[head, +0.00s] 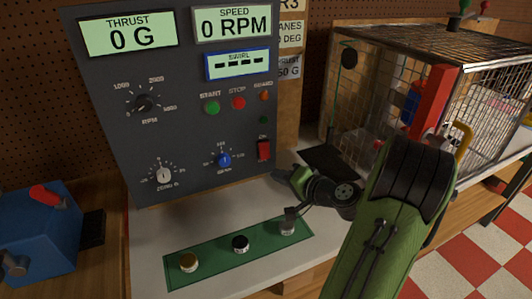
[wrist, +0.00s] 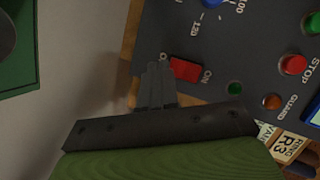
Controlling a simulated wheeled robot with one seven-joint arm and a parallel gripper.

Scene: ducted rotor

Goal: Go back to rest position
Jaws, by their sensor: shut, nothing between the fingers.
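My gripper (head: 279,174) is low in front of the grey control panel (head: 190,120), at the end of my green and black arm. In the wrist view its fingers (wrist: 155,83) are together and empty. They appear close to the red ON switch (wrist: 186,68), just beside it in the picture; I cannot tell whether they touch. The switch also shows in the head view (head: 263,150), above the gripper. The fingertips are small and dark in the head view.
A wire cage (head: 390,95) with a red post (head: 431,97) stands right. A blue box (head: 40,235) sits left. The panel displays read 0 G and 0 RPM.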

